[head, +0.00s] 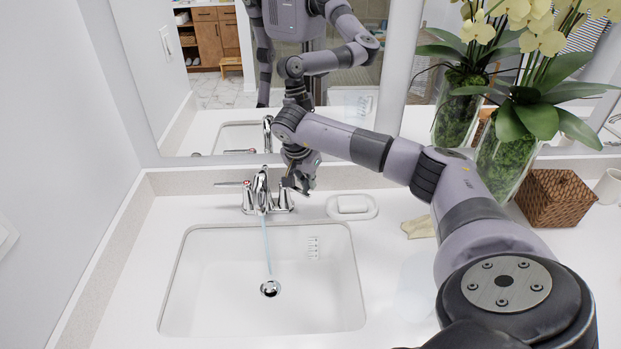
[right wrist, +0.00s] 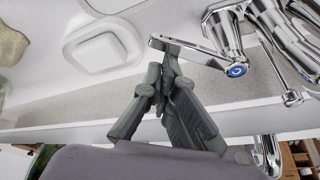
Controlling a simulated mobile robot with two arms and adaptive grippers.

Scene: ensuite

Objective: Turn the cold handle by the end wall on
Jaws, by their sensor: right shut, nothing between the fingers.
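The chrome faucet (head: 261,190) stands behind the white sink, near the wall at the left. Its cold handle (head: 283,198) is on the right of the spout; in the right wrist view it shows a blue cap (right wrist: 237,71) and a flat chrome lever (right wrist: 188,50). The other handle (head: 246,196) has its lever pointing left. A thin stream of water (head: 267,240) runs from the spout to the drain. My right gripper (head: 300,186) is shut and empty beside the cold handle, its fingertips (right wrist: 165,65) close to the lever; I cannot tell whether they touch.
A soap dish (head: 371,207) lies right of the faucet, with a beige cloth (head: 418,227) further right. A wicker box (head: 553,199) and a glass vase of orchids (head: 503,151) stand at the right. The mirror behind the counter reflects my arm. The sink basin (head: 210,290) is empty apart from the water.

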